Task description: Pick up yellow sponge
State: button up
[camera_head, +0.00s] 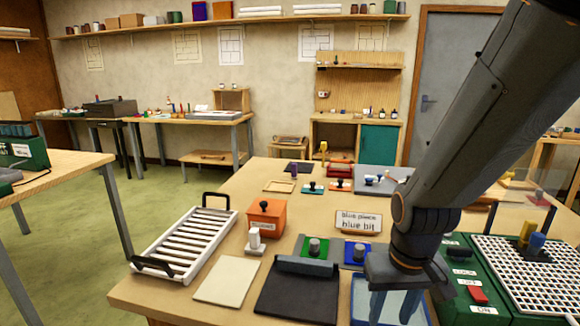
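I cannot make out a yellow sponge for certain. My gripper (394,304) points down over a shallow pale-blue tray (359,312) at the table's front edge. Two bluish finger shapes show apart, with a gap between them and no held thing visible. The gripper and wrist hide much of the tray's inside. A small yellow upright piece (323,149) stands at the back of the table, and a yellow-brown block (527,233) stands on the white grid at right; neither is clearly a sponge.
A green box with a white grid (545,275) and switches lies close right of my gripper. Left of it are green and blue stamp-like holders (314,250), a dark mat (295,298), an orange box (268,220) and a white slatted rack (190,243).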

aim_at(529, 227)
jog(key=u, duration=0.05)
jog(key=k, duration=1)
jog(key=u, duration=0.85)
jog(key=i, duration=0.7)
jog(key=z, duration=2.1)
jog(key=i, duration=0.5)
jog(key=z, duration=0.05)
